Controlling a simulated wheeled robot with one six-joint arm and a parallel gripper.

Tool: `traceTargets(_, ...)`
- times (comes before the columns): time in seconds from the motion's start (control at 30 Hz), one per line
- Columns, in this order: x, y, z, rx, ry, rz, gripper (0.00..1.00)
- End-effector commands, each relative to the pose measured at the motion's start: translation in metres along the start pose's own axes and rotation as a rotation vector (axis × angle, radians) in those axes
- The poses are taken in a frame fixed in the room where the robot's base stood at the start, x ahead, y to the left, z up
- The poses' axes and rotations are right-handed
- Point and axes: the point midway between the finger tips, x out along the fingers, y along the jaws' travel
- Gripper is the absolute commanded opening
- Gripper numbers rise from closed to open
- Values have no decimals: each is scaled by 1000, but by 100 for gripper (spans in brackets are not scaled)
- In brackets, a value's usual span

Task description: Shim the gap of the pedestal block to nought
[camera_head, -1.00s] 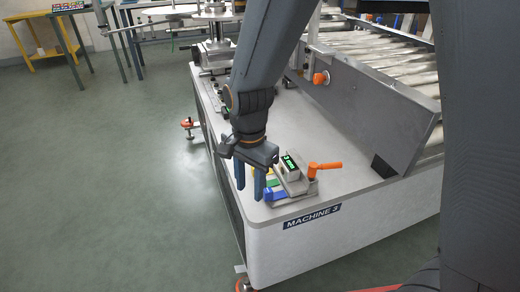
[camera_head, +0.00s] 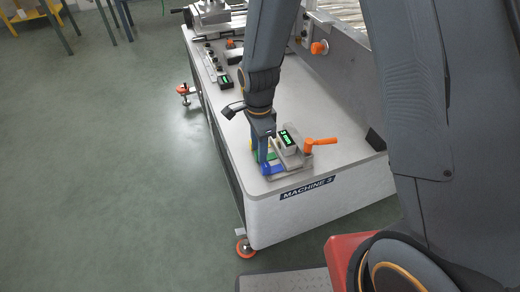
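The pedestal block (camera_head: 292,151) is a small grey metal unit near the front corner of the machine top. A black display (camera_head: 289,138) with green characters, too small to read surely, sits on it, and an orange lever (camera_head: 321,142) sticks out to its right. A blue shim (camera_head: 273,169) lies at its front left. A green shim (camera_head: 265,157) is behind the blue one, and a bit of yellow (camera_head: 251,145) shows farther back, partly hidden. My gripper (camera_head: 259,157) points down at the block's left, its fingertips by the green and yellow pieces. Its finger gap and any hold are unclear.
The machine top (camera_head: 330,162) is bare to the right of the lever, with a label reading MACHINE 3 (camera_head: 307,187) on its front. A second small green display (camera_head: 226,83) stands farther back on the left edge. Open floor (camera_head: 90,170) lies to the left.

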Motion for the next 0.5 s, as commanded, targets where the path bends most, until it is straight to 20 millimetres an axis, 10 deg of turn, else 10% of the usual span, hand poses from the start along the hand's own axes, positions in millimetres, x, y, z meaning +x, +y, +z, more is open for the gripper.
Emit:
traceTargets(0.4,10,0,-2,3,0,0,36)
traceTargets(0.5,10,0,-2,3,0,0,21)
